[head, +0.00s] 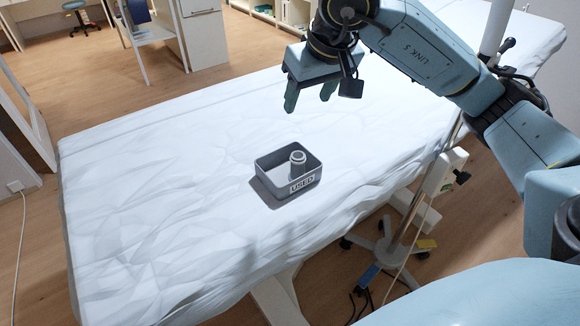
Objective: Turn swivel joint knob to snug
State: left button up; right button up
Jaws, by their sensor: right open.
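A pole on a wheeled stand (408,232) rises beside the couch and passes partly behind my right arm. A white housing on it carries a black knob (462,177). A second black knob or lever (507,44) shows higher up by the pole. I cannot tell which one is the swivel joint knob. My right gripper (309,97) is open and empty, pointing down above the couch, well to the left of both knobs. My left gripper is not in view.
The couch (150,170) has a wrinkled white cover. A grey tray (268,185) marked "USED" stands on it with a grey cylindrical item (297,165) inside. Cables lie on the floor by the stand. A cabinet and a blue stool (75,6) are at the back.

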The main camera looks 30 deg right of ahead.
aim_at(506, 69)
jog(key=k, duration=1)
